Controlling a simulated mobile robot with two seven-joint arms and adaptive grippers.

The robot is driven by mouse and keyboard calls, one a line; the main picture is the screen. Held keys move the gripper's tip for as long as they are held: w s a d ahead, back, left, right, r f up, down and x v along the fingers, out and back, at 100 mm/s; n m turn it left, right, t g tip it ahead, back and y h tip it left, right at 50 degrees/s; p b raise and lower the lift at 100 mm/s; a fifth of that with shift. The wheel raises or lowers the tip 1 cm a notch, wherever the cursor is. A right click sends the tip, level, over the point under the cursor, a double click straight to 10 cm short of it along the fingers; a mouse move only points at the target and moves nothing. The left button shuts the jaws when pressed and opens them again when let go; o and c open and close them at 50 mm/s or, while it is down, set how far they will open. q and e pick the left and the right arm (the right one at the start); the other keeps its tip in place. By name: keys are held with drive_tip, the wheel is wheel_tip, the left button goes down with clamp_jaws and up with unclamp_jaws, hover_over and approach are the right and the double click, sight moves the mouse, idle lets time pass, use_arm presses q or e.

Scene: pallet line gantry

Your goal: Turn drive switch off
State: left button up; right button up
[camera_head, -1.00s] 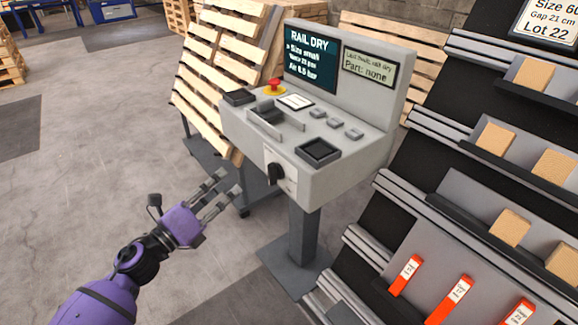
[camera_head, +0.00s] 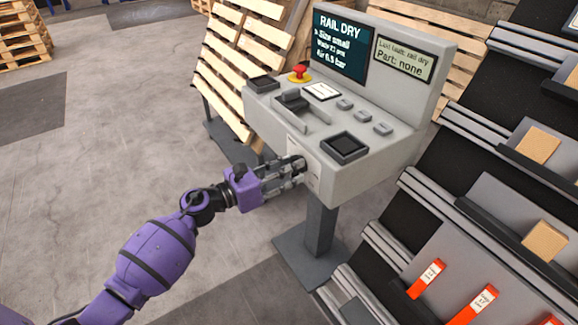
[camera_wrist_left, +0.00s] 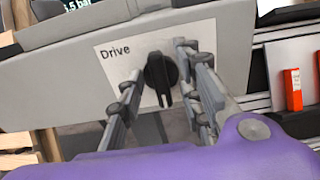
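The drive switch (camera_wrist_left: 160,74) is a black rotary knob on a white plate marked "Drive" (camera_wrist_left: 115,51), on the front face of the grey console (camera_head: 375,178). In the left wrist view its pointer end points down and slightly right. My left gripper (camera_head: 298,168) is at the console front; in the left wrist view its fingers (camera_wrist_left: 158,72) stand apart, one on each side of the knob, with gaps visible. Whether the fingertips touch the plate I cannot tell. My right gripper is not in view.
A sloped rack (camera_head: 480,215) with wooden blocks and orange-red pieces stands close on the right. Pallets (camera_head: 240,75) lean behind.

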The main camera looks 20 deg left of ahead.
use_arm(q)
drive_tip(key=shift+w+d, duration=0.1)
drive_tip(key=shift+w, duration=0.1)
drive_tip(key=shift+c, duration=0.5)
clamp_jaws()
drive_tip(key=shift+n, duration=0.3)
drive_tip(key=n+p, duration=0.2)
drive_tip(key=n, duration=0.3)
drive_tip(key=n+p, duration=0.2)
drive_tip(key=n, duration=0.4)
drive_tip(key=n+p, duration=0.1)
drive_tip(key=n, duration=0.5)
drive_tip(key=shift+w+a+f+p, duration=0.2)
drive_tip(key=shift+a+f+p, duration=0.15)
drive_tip(key=shift+p, duration=0.05)
drive_tip(key=shift+n, duration=0.3)
